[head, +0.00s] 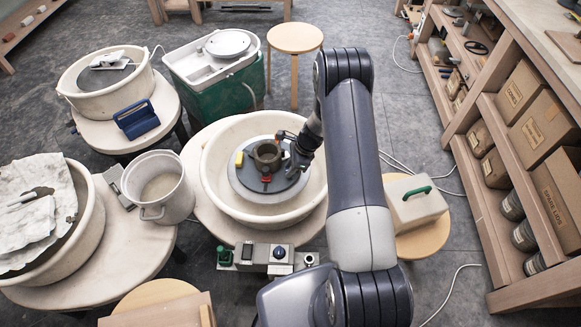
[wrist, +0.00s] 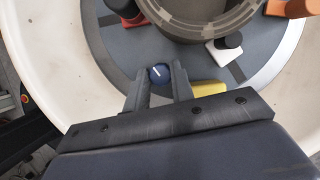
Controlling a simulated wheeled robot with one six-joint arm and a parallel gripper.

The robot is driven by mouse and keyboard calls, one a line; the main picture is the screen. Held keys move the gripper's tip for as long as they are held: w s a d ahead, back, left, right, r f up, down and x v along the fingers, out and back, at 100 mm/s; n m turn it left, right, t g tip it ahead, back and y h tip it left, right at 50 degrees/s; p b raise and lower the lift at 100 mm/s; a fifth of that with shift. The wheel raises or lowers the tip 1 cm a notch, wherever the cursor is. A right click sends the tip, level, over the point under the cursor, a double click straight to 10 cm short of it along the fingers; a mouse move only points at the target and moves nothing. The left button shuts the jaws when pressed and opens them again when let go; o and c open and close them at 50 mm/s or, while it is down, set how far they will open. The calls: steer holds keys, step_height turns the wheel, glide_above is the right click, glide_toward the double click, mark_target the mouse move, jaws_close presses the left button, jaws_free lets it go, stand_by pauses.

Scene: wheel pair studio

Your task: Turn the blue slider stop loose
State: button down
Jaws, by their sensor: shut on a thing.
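The blue slider stop's round knob (wrist: 159,72), blue with a white line on top, sits over the grey wheel head in the wrist view. My gripper (wrist: 160,82) has its two fingers around this knob, one on each side, and is shut on it. The stop's body below the knob is mostly hidden by the fingers. In the head view my gripper (head: 298,156) is at the right of the brown clay pot (head: 268,158), and the blue stop is hidden there. The grey wheel head (head: 250,189) lies inside a cream basin (head: 219,205).
Other stops lie around the pot: a yellow one (head: 239,159), a red one (head: 266,179) and, in the wrist view, a white one (wrist: 222,50) with a dark knob. A yellow block (wrist: 208,88) is close beside my right finger. The basin wall surrounds the wheel.

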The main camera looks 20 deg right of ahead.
steer(key=shift+f+n+b, duration=0.1)
steer(key=shift+n+b, duration=0.2)
steer(key=shift+w+f+n+g+b, duration=0.15)
steer(key=shift+n+g+b, duration=0.25)
steer(key=shift+n+b, duration=0.6)
steer(key=n+g+b, duration=0.1)
steer(key=n+b, duration=0.1)
steer(key=shift+n, duration=0.3)
steer(key=n+g+b, duration=0.1)
steer(key=n+b, duration=0.1)
steer(key=n, duration=0.1)
steer(key=shift+w+n+h, duration=0.1)
steer(key=shift+n+h, duration=0.2)
steer(key=shift+h, duration=0.1)
steer(key=shift+a+r+n+g+h+b, duration=0.15)
steer(key=shift+n+g+b, duration=0.25)
steer(key=shift+n, duration=0.35)
steer(key=shift+d+r+n+g+h+b, duration=0.15)
steer(key=shift+n+g+b, duration=0.25)
steer(key=shift+n, duration=0.35)
steer(key=shift+a, duration=0.1)
steer(key=c, duration=1.2)
jaws_free()
